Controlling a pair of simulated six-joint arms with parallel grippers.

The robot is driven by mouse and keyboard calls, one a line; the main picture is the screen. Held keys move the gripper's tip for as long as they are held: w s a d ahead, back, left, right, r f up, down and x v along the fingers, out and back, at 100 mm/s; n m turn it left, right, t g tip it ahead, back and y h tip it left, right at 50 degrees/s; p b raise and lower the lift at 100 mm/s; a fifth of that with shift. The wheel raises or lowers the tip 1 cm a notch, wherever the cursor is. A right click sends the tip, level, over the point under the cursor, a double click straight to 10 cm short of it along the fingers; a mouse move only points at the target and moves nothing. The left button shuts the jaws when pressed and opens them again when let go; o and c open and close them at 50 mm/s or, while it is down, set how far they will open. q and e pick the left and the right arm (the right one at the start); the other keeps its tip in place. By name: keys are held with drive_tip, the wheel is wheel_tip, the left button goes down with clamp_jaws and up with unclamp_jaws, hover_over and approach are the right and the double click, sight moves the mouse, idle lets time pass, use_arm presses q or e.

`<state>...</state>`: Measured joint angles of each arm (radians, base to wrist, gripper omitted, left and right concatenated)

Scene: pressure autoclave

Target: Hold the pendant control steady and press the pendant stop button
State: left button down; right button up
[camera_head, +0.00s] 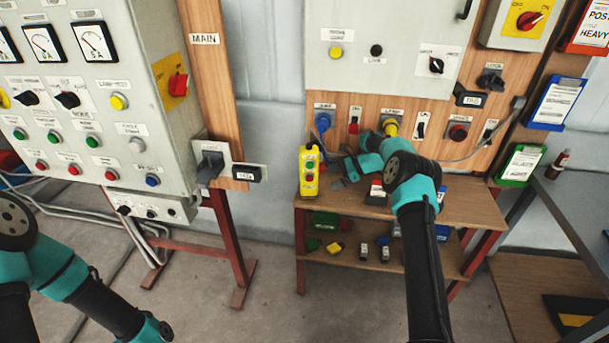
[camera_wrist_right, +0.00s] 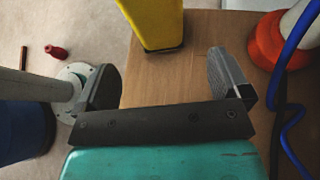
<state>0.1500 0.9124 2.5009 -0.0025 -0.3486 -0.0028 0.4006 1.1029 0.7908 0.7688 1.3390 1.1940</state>
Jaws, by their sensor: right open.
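The yellow pendant control (camera_head: 309,172) stands upright at the left end of the wooden bench, with green and red buttons on its front face. Its lower end also shows at the top of the right wrist view (camera_wrist_right: 155,22). My right gripper (camera_head: 338,172) is just right of the pendant in the head view. In the right wrist view its two dark fingers (camera_wrist_right: 165,82) are wide apart with bare wood between them. The pendant lies beyond the fingertips, apart from them. My left arm is at the lower left, and its gripper is out of the picture.
The wooden bench (camera_head: 470,205) carries a red-and-white block (camera_head: 376,193) near my right arm. A lower shelf (camera_head: 345,262) holds several small parts. A blue cable (camera_wrist_right: 290,110) hangs at the right of the wrist view. A grey control cabinet (camera_head: 100,110) stands at left.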

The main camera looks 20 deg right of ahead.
sight(311, 187)
drive_tip(key=shift+x, duration=5)
drive_tip(key=c, duration=0.8)
